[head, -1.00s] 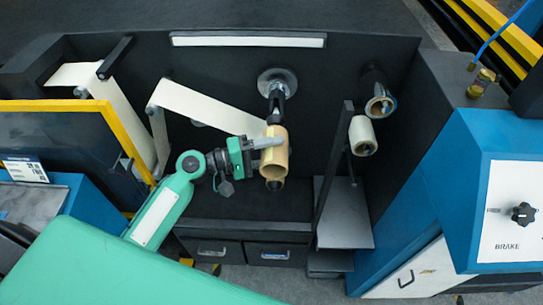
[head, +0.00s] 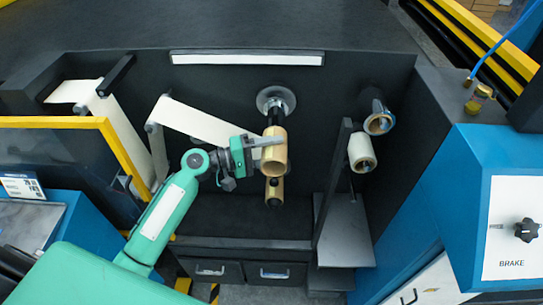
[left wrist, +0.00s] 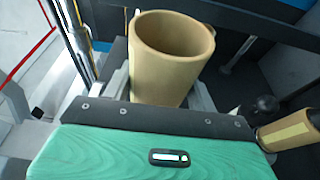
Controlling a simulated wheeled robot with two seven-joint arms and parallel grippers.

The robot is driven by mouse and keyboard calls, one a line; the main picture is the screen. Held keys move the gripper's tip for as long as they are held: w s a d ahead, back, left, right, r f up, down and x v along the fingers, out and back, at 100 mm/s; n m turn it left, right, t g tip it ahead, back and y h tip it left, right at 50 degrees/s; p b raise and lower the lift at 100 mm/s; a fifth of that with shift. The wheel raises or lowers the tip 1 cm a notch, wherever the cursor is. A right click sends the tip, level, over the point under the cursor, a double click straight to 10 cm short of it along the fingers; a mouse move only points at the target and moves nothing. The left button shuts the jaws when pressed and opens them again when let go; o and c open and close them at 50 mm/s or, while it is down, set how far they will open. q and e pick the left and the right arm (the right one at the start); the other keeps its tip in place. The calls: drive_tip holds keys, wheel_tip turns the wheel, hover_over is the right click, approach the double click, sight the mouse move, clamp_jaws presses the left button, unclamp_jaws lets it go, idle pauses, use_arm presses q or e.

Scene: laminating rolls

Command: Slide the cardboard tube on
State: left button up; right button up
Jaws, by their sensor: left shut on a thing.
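A tan cardboard tube (head: 275,150) is held by my left gripper (head: 266,142), which reaches it from the left and is shut on its side. The left wrist view shows the tube (left wrist: 170,60) with its near mouth open and its inside empty as far as I can see. In the head view the tube is just below and in front of the round metal hub (head: 275,101) on the dark wall. Whether a shaft has entered its far end is hidden. A second tan cylinder (head: 274,191) with a dark end shows just below the tube. My right gripper is not in view.
A white web (head: 195,120) runs down from a roller on the left and passes behind my gripper. Two rollers (head: 362,152) (head: 378,118) stick out at the right beside a dark upright plate (head: 337,175). A yellow-edged guard (head: 125,155) stands at the left.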

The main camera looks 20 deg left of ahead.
sight(273, 124)
use_arm(q)
drive_tip(key=shift+w+a+b, duration=0.5)
drive_tip(key=shift+w+b, duration=0.45)
drive_tip(key=shift+w, duration=0.75)
drive_tip(key=shift+w+a+b, duration=0.5)
drive_tip(key=shift+w+b, duration=0.4)
drive_tip(key=shift+w, duration=0.85)
drive_tip(key=shift+w+a+b, duration=0.5)
drive_tip(key=shift+w+b, duration=0.45)
drive_tip(key=shift+w, duration=0.75)
drive_tip(key=o, duration=1.1)
drive_tip(key=shift+c, duration=0.2)
